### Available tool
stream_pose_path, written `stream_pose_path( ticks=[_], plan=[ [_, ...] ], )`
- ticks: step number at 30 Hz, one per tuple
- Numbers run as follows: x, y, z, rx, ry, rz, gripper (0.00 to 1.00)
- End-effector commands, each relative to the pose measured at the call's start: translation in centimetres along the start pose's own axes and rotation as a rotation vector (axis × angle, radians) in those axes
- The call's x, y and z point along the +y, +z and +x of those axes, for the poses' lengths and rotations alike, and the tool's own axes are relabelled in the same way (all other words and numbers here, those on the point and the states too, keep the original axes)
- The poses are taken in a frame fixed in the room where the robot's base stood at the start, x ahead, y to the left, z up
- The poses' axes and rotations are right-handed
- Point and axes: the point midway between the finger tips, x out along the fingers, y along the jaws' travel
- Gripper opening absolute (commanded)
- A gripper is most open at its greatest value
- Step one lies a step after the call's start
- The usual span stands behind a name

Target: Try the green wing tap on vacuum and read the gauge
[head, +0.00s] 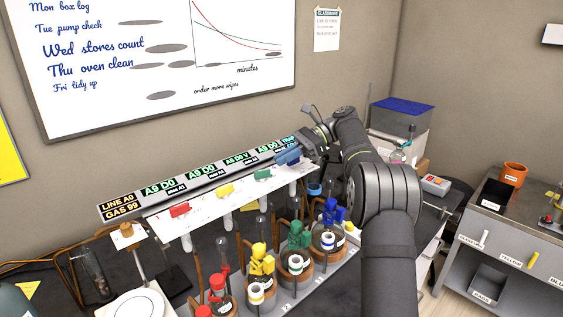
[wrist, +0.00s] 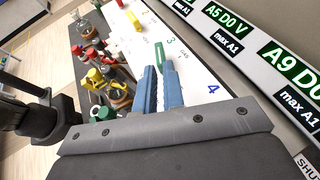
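The green wing tap (head: 262,173) sits on the white sloping panel (head: 205,205), between the yellow and blue positions. In the wrist view the green tap (wrist: 160,53) lies by a green 3, just beyond my fingertips. My gripper (wrist: 156,66) has two blue fingers with a narrow gap between them and nothing visibly held. In the head view my gripper (head: 288,157) is over the panel's right end, right of the green tap. Any blue tap there is hidden or blends with the fingers. The readout strip (head: 200,176) shows several green displays; one reads A5 D0 V (wrist: 225,20).
The red tap (head: 180,210) and yellow tap (head: 224,190) are on the panel's left. Flasks with red, yellow, green (head: 299,236) and blue (head: 332,213) tops stand in a rack in front. A whiteboard (head: 150,60) hangs behind. A side bench (head: 500,235) is at the right.

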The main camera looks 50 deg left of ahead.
Motion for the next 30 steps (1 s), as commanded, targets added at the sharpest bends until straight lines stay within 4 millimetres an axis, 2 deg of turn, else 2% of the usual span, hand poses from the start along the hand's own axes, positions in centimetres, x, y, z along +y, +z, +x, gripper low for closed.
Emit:
stream_pose_path(
  ticks=[8, 14, 20, 30],
  plan=[
    [0.7, 2.7, 2.4, 0.192, -0.159, 0.009, 0.00],
    [2.6, 3.8, 3.7, 0.407, -0.313, -0.025, 0.00],
    [5.8, 4.5, 4.1, 0.630, -0.454, -0.113, 0.00],
    [12.5, 5.6, 3.2, 0.976, -0.652, -0.363, 0.00]
  ],
)
